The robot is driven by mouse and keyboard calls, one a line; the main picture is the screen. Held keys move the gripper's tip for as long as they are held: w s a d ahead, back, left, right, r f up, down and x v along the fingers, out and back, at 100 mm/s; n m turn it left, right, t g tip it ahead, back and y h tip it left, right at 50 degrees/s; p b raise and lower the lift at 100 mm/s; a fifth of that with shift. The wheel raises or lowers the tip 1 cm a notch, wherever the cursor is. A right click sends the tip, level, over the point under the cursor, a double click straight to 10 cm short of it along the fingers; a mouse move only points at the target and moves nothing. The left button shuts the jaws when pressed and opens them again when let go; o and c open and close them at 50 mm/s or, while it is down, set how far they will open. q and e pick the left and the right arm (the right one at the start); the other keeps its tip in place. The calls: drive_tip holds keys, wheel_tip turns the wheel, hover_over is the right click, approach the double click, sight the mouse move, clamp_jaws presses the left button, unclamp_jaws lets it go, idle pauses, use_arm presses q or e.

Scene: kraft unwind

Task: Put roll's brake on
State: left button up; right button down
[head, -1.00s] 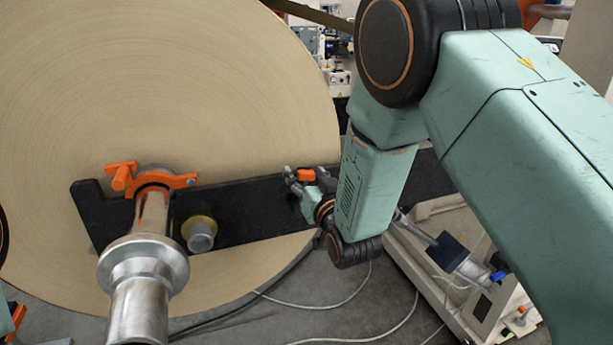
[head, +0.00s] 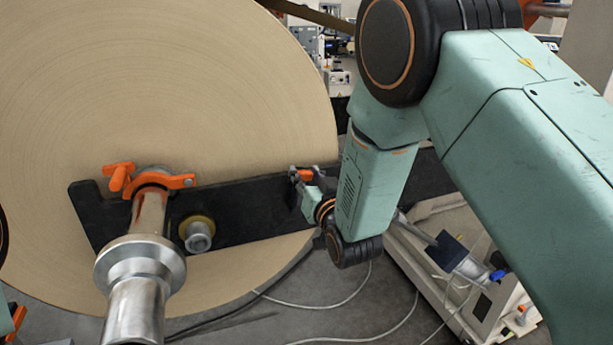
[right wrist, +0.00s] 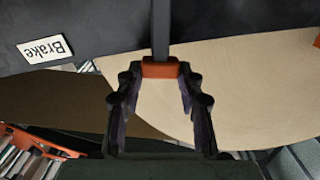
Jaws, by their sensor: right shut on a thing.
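The large brown paper roll (head: 200,90) fills the left of the head view, its steel shaft (head: 150,215) pointing toward me. A black arm plate (head: 250,205) crosses the roll's face. The brake lever's orange grip (head: 306,175) is at the plate's right part. My right gripper (head: 300,182) is shut on this orange grip. In the right wrist view the orange grip (right wrist: 160,69) lies between the fingertips, with the dark lever bar (right wrist: 160,30) running up from it. A white "Brake" label (right wrist: 46,47) shows on the dark plate, upside down. My left gripper is out of view.
An orange clamp (head: 150,179) sits around the shaft. A short capped stub (head: 198,234) sticks out beside it. A pale machine frame with a cylinder (head: 455,255) stands at lower right. Cables (head: 330,300) lie on the grey floor.

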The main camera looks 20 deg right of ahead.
drive_tip(key=shift+d, duration=0.1)
drive_tip(key=d+f+m+b, duration=0.7)
drive_tip(key=d+f+m, duration=0.1)
drive_tip(key=m, duration=0.8)
drive_tip(key=shift+w+f+b, duration=0.15)
drive_tip(key=shift+f+b, duration=0.2)
drive_tip(key=shift+f, duration=0.5)
drive_tip(key=shift+a, duration=0.1)
drive_tip(key=c, duration=0.8)
unclamp_jaws()
drive_tip(key=shift+f, duration=0.1)
drive_tip(key=shift+c, duration=0.2)
